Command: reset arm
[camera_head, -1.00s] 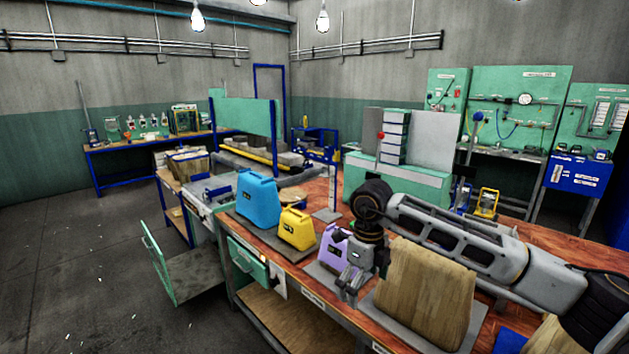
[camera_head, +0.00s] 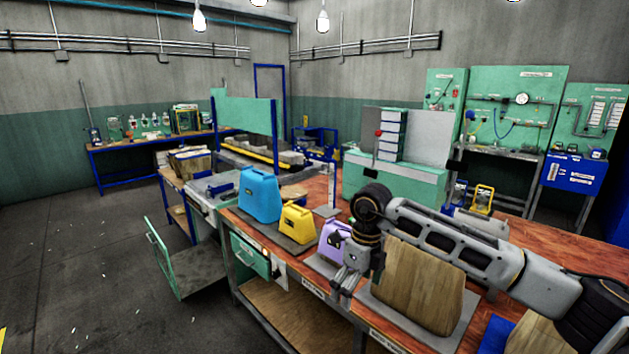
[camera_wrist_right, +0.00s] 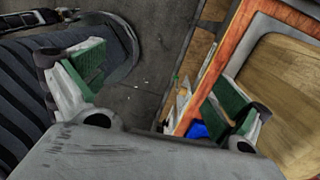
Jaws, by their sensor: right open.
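My right gripper (camera_head: 345,285) hangs at the front edge of the wooden workbench (camera_head: 480,225), in front of the purple press block (camera_head: 330,240). In the right wrist view its two green-padded fingers (camera_wrist_right: 160,95) stand wide apart with nothing between them. The floor and the bench edge show behind the fingers. My right arm reaches in from the right, passing above a wooden block (camera_head: 415,290). My left gripper does not show in either view.
A blue block (camera_head: 259,197) and a yellow block (camera_head: 297,227) stand on a grey plate left of my gripper.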

